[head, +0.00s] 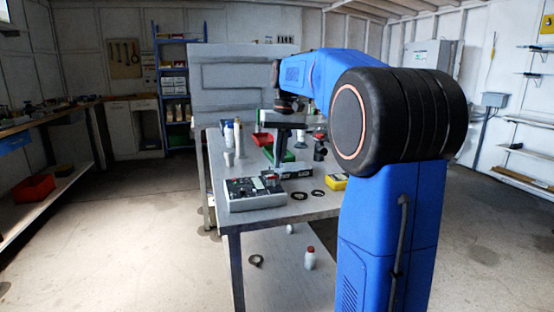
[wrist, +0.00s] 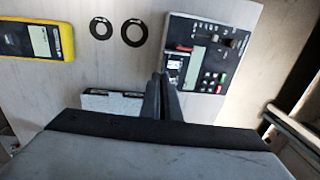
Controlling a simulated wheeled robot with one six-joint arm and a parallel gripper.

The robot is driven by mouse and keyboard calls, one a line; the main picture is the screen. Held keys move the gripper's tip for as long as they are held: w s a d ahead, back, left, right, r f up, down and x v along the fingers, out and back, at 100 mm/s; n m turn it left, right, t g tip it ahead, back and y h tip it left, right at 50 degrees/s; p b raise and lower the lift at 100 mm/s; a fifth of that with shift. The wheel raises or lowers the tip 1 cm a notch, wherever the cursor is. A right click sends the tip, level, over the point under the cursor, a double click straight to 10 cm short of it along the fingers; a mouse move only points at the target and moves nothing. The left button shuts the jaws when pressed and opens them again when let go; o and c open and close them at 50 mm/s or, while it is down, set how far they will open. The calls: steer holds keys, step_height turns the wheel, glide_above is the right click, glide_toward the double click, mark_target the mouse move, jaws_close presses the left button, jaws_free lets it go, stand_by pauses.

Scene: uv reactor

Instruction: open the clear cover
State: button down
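A grey control box (head: 255,200) with a dark panel lies on the table. It also shows at the top of the wrist view (wrist: 207,88), with a small display, buttons and knobs. Near the panel's edge is a small pale, glassy part (wrist: 175,62) beside a red strip; it may be the clear cover, but it is too small to tell whether it is raised. My gripper (wrist: 163,76) has its two dark fingers together, tips beside this part. I cannot tell whether they touch it, and nothing shows between them. In the head view my gripper (head: 278,166) is just above the box's far right side.
Two dark rings (head: 308,194) and a yellow meter (head: 336,182) lie right of the box. A dark, pale-edged case (head: 295,171) lies behind it. The table's front left edge is close to the box.

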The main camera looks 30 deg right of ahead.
steer(key=shift+d, duration=0.1)
stand_by(0.3)
steer(key=c, duration=2)
jaws_free()
steer(key=r, duration=0.5)
steer(key=d+r, duration=0.1)
steer(key=r, duration=0.5)
steer(key=d+r, duration=0.1)
steer(key=r, duration=0.5)
steer(key=shift+s+d+r, duration=0.1)
steer(key=shift+s+d, duration=0.05)
steer(key=shift+s, duration=0.2)
